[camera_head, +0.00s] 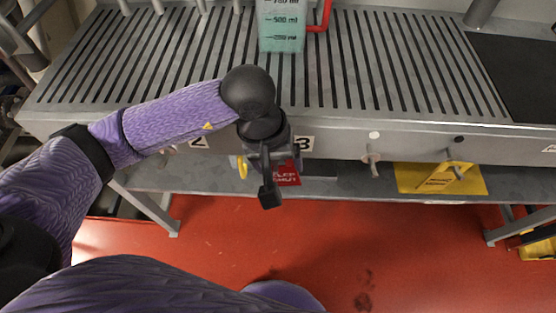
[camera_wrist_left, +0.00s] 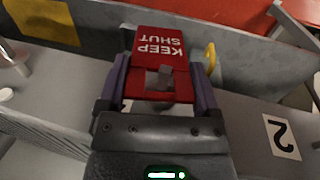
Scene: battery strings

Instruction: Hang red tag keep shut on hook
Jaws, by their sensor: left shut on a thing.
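My left gripper (camera_head: 269,190) is at the front edge of the grey bench, beside the "3" label. It is shut on the red tag (camera_head: 287,174), which reads "KEEP SHUT". In the left wrist view the tag (camera_wrist_left: 158,48) is between the two fingers (camera_wrist_left: 160,90), its lettering upside down. A grey square shows in the lower part of the tag; I cannot tell whether it is a hole or a hook end. Hooks or pegs stick out of the bench front, one (camera_head: 372,164) bare and one (camera_head: 456,168) by a yellow tag. My right gripper is out of view.
The slatted bench top (camera_head: 150,60) carries a measuring jug (camera_head: 281,35) with greenish liquid. A yellow tag (camera_head: 430,180) is on the bench front at right. A yellow ring-like part (camera_head: 242,166) is close to my left gripper. The red floor (camera_head: 400,250) is mostly clear.

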